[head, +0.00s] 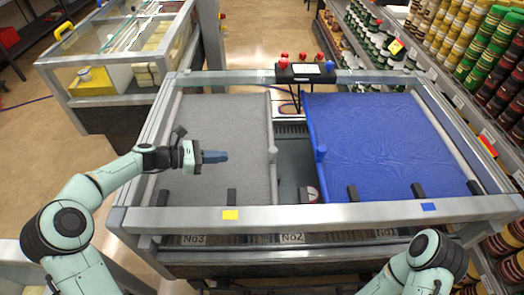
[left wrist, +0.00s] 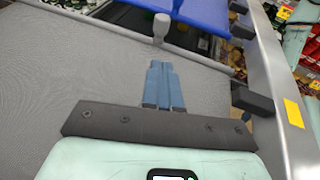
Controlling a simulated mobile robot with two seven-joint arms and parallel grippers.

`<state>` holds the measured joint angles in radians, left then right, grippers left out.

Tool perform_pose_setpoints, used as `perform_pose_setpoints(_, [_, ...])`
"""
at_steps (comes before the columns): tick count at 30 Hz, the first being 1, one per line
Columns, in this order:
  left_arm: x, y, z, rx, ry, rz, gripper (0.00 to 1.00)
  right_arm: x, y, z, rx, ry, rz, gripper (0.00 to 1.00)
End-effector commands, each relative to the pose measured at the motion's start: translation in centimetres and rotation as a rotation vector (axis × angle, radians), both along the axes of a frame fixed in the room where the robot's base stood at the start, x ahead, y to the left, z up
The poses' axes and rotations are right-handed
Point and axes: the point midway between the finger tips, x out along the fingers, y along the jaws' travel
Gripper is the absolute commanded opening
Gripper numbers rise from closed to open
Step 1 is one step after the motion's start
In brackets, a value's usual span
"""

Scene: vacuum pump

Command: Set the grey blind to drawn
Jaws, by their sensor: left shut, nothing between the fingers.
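The grey blind (head: 225,115) lies over the left part of the metal-framed table, its free edge left of the middle gap. A small grey knob (head: 272,154) stands on that edge. It also shows in the left wrist view (left wrist: 161,28), beyond the fingertips. My left gripper (head: 226,156) is above the grey blind, to the left of the knob and apart from it. Its blue fingers (left wrist: 163,70) are together with nothing between them, and they point toward the knob. My right gripper is out of view; only part of the right arm shows.
A blue blind (head: 380,140) with a blue knob (head: 320,153) covers the right part. An open gap (head: 288,165) lies between the blinds. Black clips and the metal front rail (head: 320,215) border the near side. A black box (head: 305,72) with red knobs stands at the back.

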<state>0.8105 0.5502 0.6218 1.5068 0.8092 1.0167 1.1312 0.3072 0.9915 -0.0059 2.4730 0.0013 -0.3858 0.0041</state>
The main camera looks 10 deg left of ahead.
Motion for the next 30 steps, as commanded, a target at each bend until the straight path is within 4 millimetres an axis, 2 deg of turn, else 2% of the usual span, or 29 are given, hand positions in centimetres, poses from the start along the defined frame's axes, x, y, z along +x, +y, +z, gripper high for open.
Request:
perform_pose_setpoints(14, [4.0,-8.3,-2.7,-0.004,0.001,-0.004,0.00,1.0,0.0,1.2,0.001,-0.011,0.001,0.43])
perform_pose_setpoints(18, [5.0,-10.1,-2.5,-0.002,-0.001,-0.003,0.00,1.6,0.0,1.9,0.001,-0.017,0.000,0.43])
perform_pose_setpoints(24, [5.6,-11.3,-2.6,-0.001,0.000,0.000,0.00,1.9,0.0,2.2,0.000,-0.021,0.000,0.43])
perform_pose_setpoints(30, [5.7,-11.4,-2.7,0.000,0.000,0.000,0.00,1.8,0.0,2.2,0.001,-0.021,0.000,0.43])
